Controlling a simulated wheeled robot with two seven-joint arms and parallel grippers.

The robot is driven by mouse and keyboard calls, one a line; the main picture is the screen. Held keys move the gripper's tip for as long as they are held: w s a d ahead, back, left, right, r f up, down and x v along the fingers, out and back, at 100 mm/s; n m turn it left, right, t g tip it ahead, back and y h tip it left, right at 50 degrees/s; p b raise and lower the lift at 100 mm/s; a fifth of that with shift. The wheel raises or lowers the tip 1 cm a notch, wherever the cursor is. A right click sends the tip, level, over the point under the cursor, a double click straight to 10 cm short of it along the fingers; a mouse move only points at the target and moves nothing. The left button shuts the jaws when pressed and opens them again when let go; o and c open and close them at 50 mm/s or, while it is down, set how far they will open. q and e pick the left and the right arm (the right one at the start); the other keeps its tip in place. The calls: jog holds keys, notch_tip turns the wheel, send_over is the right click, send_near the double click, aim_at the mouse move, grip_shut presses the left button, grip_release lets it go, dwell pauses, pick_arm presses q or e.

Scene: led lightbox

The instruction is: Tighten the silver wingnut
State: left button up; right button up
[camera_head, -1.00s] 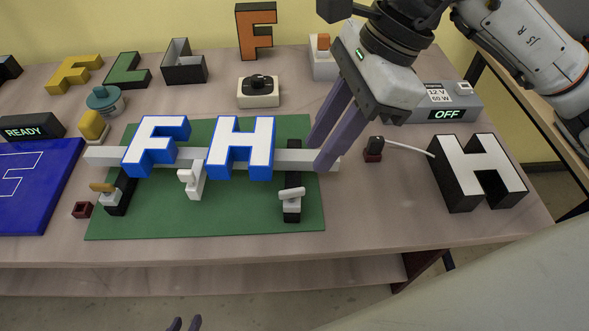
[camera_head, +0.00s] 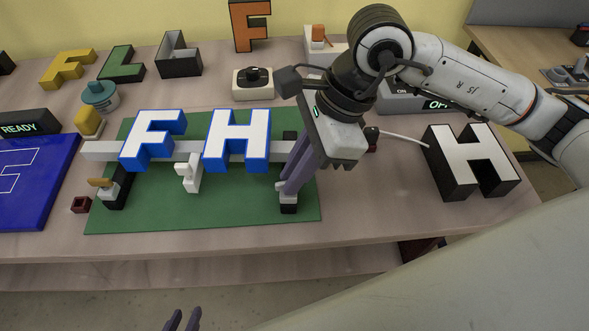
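The silver wingnut (camera_head: 286,198) is on the black clamp at the right end of the green board (camera_head: 230,205). Only a little of it shows below the fingers. My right gripper (camera_head: 288,187) points down over this clamp, with its purple fingers at the wingnut. The fingers overlap in the view, so I cannot tell whether they grip it. My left gripper (camera_head: 183,320) shows only its two purple fingertips at the bottom edge, apart and empty, away from the table.
Blue-edged white letters F (camera_head: 150,138) and H (camera_head: 237,137) stand by the grey rail (camera_head: 100,151). A white wingnut (camera_head: 188,171) and a gold one (camera_head: 102,182) sit further left. A black-sided H (camera_head: 470,160) with a cable stands at the right.

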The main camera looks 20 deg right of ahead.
grip_shut()
jog(key=shift+f+m+t+b, duration=0.3)
jog(key=shift+m+b, duration=0.3)
jog(key=shift+b, duration=0.55)
jog(key=shift+s+r+m+b, duration=0.1)
jog(key=shift+r+m+b, duration=0.2)
jog(key=shift+m+b, duration=0.3)
jog(key=shift+o, duration=2.4)
grip_release()
jog(key=shift+r, duration=0.1)
jog(key=v, duration=1)
jog(key=shift+s, duration=0.2)
jog(key=shift+r, duration=0.1)
